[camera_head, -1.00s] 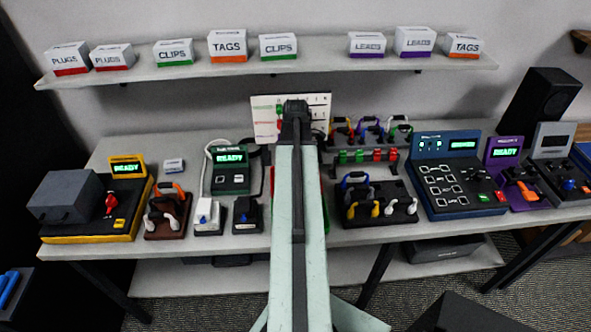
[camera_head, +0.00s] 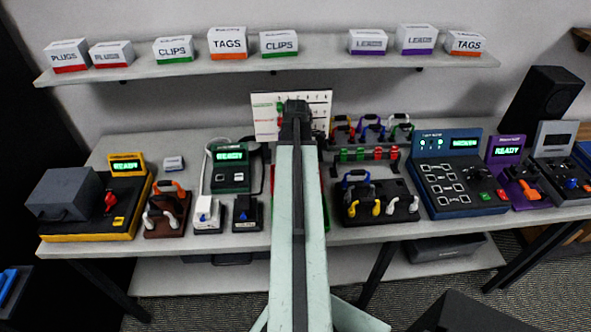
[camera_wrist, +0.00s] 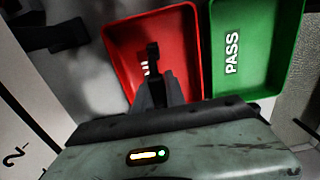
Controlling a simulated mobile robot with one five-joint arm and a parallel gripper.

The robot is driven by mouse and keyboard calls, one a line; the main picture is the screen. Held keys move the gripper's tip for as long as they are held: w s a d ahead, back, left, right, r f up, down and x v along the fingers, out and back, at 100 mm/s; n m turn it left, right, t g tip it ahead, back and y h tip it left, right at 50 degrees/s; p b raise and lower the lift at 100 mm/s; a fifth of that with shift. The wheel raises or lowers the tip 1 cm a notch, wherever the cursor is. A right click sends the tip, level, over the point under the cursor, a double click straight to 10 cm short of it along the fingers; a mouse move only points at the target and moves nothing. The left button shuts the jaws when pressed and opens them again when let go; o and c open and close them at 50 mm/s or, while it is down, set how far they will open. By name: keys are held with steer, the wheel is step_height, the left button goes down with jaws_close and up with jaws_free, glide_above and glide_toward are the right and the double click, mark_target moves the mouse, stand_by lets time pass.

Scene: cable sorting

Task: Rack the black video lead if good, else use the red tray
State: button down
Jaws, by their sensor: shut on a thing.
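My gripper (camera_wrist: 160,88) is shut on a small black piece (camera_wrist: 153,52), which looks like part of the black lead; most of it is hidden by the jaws. In the wrist view it is over the red tray (camera_wrist: 122,38), covering part of its white lettering. A green tray (camera_wrist: 285,55) marked PASS lies just right of the red one. In the head view my arm points away over the bench, with my gripper (camera_head: 296,108) in front of the white board, and it hides most of both trays. I cannot tell the lead's condition.
A green tester (camera_head: 230,167) stands left of my arm, a yellow-edged one (camera_head: 126,165) farther left, and a blue panel (camera_head: 447,150) to the right. Racks with coloured leads (camera_head: 375,208) stand right of my arm. A shelf (camera_head: 325,58) with labelled boxes runs above.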

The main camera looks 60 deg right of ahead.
steer(key=c, duration=1.3)
jaws_free()
steer(key=shift+o, duration=0.3)
steer(key=o, duration=0.5)
step_height(320, 180, up, 8)
steer(key=p, duration=0.8)
steer(key=shift+r, duration=0.1)
